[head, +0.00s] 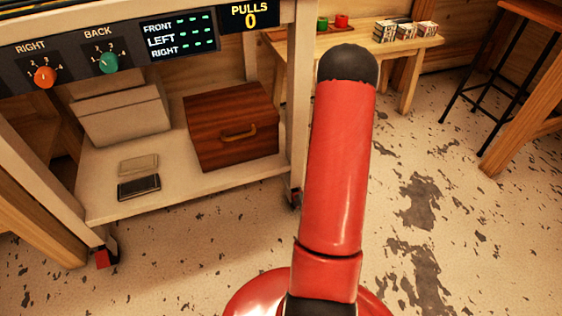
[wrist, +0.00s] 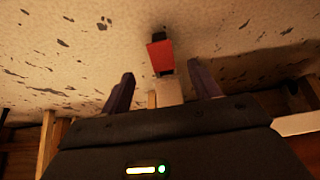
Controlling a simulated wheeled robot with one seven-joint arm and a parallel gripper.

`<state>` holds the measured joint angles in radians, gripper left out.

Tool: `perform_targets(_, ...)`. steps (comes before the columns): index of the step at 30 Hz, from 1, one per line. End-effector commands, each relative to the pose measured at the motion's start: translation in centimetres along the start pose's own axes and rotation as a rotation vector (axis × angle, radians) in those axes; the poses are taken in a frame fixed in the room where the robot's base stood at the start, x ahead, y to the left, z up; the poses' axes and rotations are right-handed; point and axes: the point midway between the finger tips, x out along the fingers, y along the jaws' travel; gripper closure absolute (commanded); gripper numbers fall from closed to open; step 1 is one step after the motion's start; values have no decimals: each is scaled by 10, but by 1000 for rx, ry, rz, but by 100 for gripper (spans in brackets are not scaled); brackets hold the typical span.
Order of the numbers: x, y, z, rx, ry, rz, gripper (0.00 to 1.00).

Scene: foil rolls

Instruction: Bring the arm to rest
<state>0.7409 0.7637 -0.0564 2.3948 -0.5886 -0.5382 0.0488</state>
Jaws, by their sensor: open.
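My gripper (wrist: 161,70) shows in the wrist view, its two dark fingers spread apart with nothing held between them. Behind the gap, a red caster part (wrist: 161,56) and a pale leg appear against the speckled floor. In the head view my red arm rises in the middle with a dark rounded top; the gripper itself does not show there.
A white cart (head: 200,190) stands at left, with a wooden box (head: 232,125) on its lower shelf. Its panel carries an orange knob (head: 45,77) and a green knob (head: 108,62). A low bench (head: 385,45) holds small boxes behind. A stool (head: 500,60) stands right. Floor right of my arm is clear.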

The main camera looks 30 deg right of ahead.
Motion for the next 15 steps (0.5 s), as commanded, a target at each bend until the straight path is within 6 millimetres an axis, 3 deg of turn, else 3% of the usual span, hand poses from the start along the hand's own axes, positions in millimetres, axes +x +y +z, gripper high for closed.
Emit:
perform_targets(8, -8, -1, -9, -9, 0, 9, 38)
perform_targets(11, -31, -5, -34, -36, 0, 33, 38)
perform_targets(15, -90, -22, -85, -82, -2, 86, 38)
